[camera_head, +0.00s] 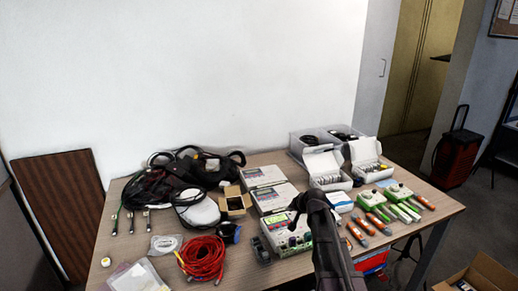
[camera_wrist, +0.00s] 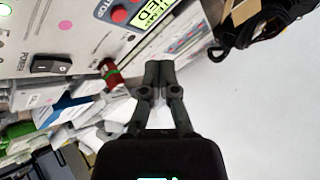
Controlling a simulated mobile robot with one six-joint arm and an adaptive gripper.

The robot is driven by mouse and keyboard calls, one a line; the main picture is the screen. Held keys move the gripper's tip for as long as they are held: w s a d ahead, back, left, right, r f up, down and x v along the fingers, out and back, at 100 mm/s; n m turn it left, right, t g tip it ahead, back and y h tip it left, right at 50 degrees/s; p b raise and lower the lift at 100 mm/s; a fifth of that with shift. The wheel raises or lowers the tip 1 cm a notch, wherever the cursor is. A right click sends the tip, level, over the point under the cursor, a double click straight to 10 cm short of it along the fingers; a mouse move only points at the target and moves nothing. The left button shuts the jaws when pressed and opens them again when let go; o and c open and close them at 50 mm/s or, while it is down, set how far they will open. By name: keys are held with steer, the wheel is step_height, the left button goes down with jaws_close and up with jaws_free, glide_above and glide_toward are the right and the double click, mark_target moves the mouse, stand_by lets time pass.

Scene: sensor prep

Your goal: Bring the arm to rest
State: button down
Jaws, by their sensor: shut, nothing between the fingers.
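My gripper shows in the wrist view (camera_wrist: 158,70) with its two dark fingers together and nothing between them. In the head view my dark arm reaches up over the front of the table (camera_head: 240,260), and my gripper (camera_head: 297,203) is near a pale device (camera_head: 284,234) with knobs and a green display. In the wrist view a pale panel with a red STOP button (camera_wrist: 120,15) and a black rocker switch (camera_wrist: 52,65) lies beyond the fingers at upper left. I cannot tell the exact gap. My arm hides part of the table.
A red cable coil (camera_head: 203,258), black bag (camera_head: 172,182) and small open carton (camera_head: 234,203) lie left of my arm. White boxes (camera_head: 326,170) and several green and orange tools (camera_head: 380,222) lie right. A white wall (camera_head: 190,75) stands behind; an open cardboard box (camera_head: 485,275) is at lower right.

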steer(key=s+r+n+g+h+p, duration=0.1)
steer(key=s+g+p, duration=0.3)
steer(key=s, duration=1)
steer(key=s+r+n+g+h+p, duration=0.2)
steer(key=s+r+n+g+p, duration=0.1)
steer(key=s, duration=1.1)
steer(key=shift+r+g+h+p, duration=0.25)
steer(key=shift+g+p, duration=0.25)
steer(key=shift+p, duration=0.65)
steer(key=shift+s+d+f, duration=0.1)
